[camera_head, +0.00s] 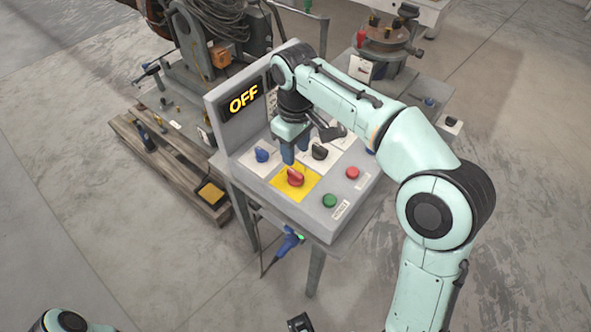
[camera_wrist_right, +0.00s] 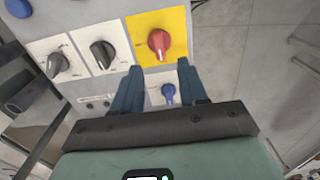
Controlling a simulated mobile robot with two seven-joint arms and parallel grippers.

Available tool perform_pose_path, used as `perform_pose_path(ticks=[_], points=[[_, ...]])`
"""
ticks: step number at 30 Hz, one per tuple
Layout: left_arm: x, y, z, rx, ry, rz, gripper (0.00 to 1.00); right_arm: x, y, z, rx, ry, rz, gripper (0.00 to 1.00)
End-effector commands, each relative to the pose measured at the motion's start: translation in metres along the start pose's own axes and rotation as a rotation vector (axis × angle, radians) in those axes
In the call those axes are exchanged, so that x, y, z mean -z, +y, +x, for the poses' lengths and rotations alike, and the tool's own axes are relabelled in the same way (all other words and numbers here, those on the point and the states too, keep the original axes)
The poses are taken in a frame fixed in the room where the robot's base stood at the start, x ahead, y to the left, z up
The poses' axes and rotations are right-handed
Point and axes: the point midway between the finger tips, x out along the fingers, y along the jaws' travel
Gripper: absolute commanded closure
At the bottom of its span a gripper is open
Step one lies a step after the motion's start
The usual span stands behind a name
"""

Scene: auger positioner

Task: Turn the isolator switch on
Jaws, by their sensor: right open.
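The red rotary knob on a yellow plate (camera_head: 295,177), which looks like the isolator switch, sits near the front of the grey control panel. It also shows in the right wrist view (camera_wrist_right: 159,41). The panel's display (camera_head: 244,98) reads OFF. My right gripper (camera_head: 296,155) points down over the panel, just behind the red knob. Its two blue fingers (camera_wrist_right: 160,74) are apart with nothing held. In the wrist view the knob lies beyond the fingertips, apart from them, and a blue knob (camera_wrist_right: 168,92) shows between the fingers.
A blue knob (camera_head: 262,155) and a black knob (camera_head: 319,152) stand close to the gripper. A green button (camera_head: 329,200) and a red button (camera_head: 352,173) sit to the right. A blue tool (camera_head: 289,240) hangs at the panel stand's front. The floor in front is mostly clear.

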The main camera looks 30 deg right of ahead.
Motion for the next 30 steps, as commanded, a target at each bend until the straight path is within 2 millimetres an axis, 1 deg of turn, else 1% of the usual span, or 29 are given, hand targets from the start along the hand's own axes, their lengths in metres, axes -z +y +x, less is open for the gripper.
perform_pose_path(ticks=[1, 6, 9, 12, 18, 25, 26, 27, 29, 30], points=[[0.000, -0.002, 0.006, 0.001, -0.002, -0.001, 0.57, -0.001, 0.000, 0.015, 0.001, -0.005, 0.001, 0.57], [0.001, -0.004, 0.013, 0.000, -0.001, -0.001, 0.57, -0.001, 0.000, 0.050, 0.002, -0.005, 0.001, 0.57], [0.002, -0.004, 0.015, -0.001, 0.003, 0.000, 0.57, -0.001, 0.000, 0.066, 0.001, -0.003, 0.001, 0.57], [0.003, -0.004, 0.016, -0.001, 0.007, 0.000, 0.57, 0.000, 0.000, 0.077, 0.001, -0.002, 0.001, 0.57], [0.004, -0.004, 0.017, -0.002, 0.010, 0.001, 0.57, 0.000, 0.000, 0.086, 0.000, 0.000, 0.001, 0.57], [0.004, -0.004, 0.017, -0.002, 0.010, 0.001, 0.57, 0.000, 0.000, 0.086, 0.000, 0.000, 0.001, 0.57], [0.004, -0.004, 0.017, -0.002, 0.010, 0.001, 0.57, 0.000, 0.000, 0.086, 0.000, 0.000, 0.001, 0.64], [0.004, -0.004, 0.017, -0.002, 0.011, 0.001, 0.57, 0.000, 0.000, 0.086, 0.000, 0.000, 0.001, 0.77], [0.004, -0.004, 0.017, -0.002, 0.011, 0.001, 0.57, 0.000, 0.000, 0.086, 0.000, 0.000, 0.001, 0.96], [0.004, -0.004, 0.017, -0.002, 0.011, 0.001, 0.57, 0.000, 0.000, 0.086, 0.000, 0.000, 0.001, 1.00]])
